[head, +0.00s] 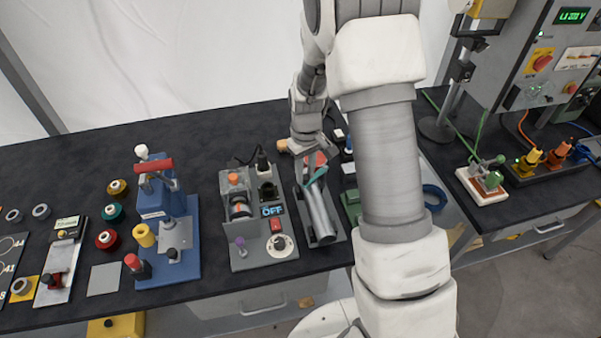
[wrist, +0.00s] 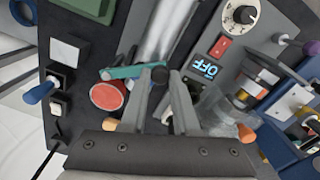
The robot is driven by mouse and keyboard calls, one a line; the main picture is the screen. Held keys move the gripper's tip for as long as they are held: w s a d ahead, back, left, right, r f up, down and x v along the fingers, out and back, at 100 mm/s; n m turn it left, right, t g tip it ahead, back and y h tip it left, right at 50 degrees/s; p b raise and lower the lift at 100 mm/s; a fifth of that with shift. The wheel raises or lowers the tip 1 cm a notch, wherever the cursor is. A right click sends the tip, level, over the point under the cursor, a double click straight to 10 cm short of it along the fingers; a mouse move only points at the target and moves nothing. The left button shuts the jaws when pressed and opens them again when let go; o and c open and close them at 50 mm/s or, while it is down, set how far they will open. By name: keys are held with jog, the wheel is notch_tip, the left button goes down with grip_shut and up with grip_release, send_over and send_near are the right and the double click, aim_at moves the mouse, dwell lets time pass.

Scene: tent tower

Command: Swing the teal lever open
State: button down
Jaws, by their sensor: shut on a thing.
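The teal lever (head: 316,176) sits at the far end of a silver cylinder (head: 319,212) in the head view. In the wrist view the lever (wrist: 128,72) lies crosswise over the cylinder's near end (wrist: 166,28), beside a red round part (wrist: 107,96). My gripper (head: 305,180) is at the lever. In the wrist view my gripper (wrist: 168,76) has its fingertips close together at the lever's right end, shut on it. The fingertips hide that end.
Left of the cylinder is a grey panel with an "OFF" display (head: 272,211) and a dial (head: 281,243). A blue press (head: 170,225) stands further left. A green block (head: 352,205) is close on the right. Dark bench shows between the fixtures.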

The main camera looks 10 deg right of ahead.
jog(key=n, duration=0.1)
jog(key=s+d+n+b, duration=0.1)
jog(key=n, duration=0.1)
jog(key=shift+s+d+f, duration=0.1)
jog(key=shift+s+d, duration=0.1)
jog(key=shift+s, duration=0.1)
jog(key=n, duration=0.1)
jog(key=s+d+n, duration=0.1)
jog(key=shift+d+n+b, duration=0.25)
jog(key=shift+n+b, duration=0.05)
jog(key=shift+b, duration=0.05)
jog(key=shift+s+d+n+p, duration=0.2)
jog(key=shift+d+n, duration=0.45)
jog(key=shift+n, duration=0.35)
jog(key=shift+s+d+n+p, duration=0.2)
jog(key=shift+d+n, duration=0.4)
jog(key=shift+n, duration=0.4)
jog(key=shift+s+d+n+p, duration=0.1)
jog(key=shift+d+n+p, duration=0.1)
jog(key=shift+d+n, duration=0.65)
jog(key=shift+a, duration=0.15)
jog(key=c, duration=0.7)
grip_release()
jog(key=shift+o, duration=0.2)
notch_tip(320, 180, up, 18)
jog(key=shift+f, duration=0.15)
